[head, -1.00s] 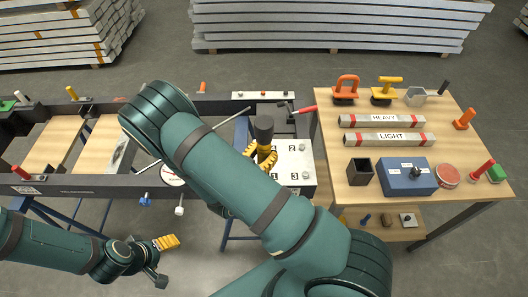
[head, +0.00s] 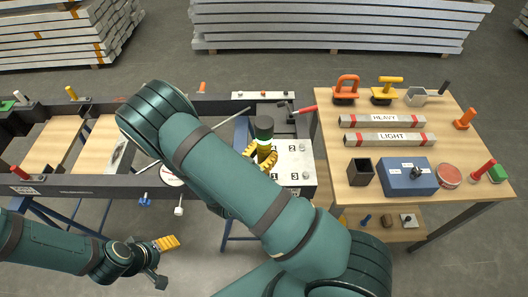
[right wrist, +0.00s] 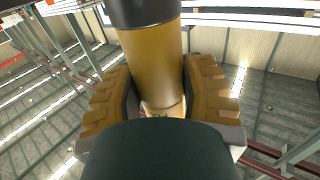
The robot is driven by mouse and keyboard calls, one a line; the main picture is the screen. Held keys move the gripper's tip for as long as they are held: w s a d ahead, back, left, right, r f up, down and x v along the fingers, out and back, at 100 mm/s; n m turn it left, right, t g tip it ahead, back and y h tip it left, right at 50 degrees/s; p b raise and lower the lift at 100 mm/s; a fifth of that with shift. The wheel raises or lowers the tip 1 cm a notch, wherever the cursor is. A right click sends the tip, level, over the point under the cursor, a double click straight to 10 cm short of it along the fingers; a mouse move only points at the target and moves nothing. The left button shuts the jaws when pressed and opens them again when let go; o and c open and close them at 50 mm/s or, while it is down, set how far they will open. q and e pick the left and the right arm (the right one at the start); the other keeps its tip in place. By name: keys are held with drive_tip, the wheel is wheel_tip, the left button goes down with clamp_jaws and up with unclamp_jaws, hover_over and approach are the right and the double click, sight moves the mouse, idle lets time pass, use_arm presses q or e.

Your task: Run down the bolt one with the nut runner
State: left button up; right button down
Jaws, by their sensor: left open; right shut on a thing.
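The nut runner (head: 264,131) is a yellow cylinder with a dark top and a green band, standing roughly upright in my right gripper (head: 262,160). The right wrist view shows its yellow body (right wrist: 153,65) between the two ribbed fingers. It is over the left part of a pale plate (head: 295,161) marked with numbers. Two bolt heads (head: 306,175) show on the plate's right side. The nut runner's lower end and bolt one are hidden by the gripper and arm, so contact cannot be told. My left gripper (head: 162,259) is open and empty, low at the left.
A red-handled hammer (head: 303,109) lies behind the plate. The wooden table (head: 334,178) at right holds a blue box (head: 407,177), a dark cup (head: 360,172), HEAVY and LIGHT bars (head: 389,139) and several tools. The dark frame (head: 75,188) runs left. Floor is clear before it.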

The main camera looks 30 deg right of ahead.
sight(260, 147)
drive_tip(key=shift+r+p, duration=1.8)
drive_tip(key=shift+r, duration=0.8)
drive_tip(key=shift+f, duration=0.1)
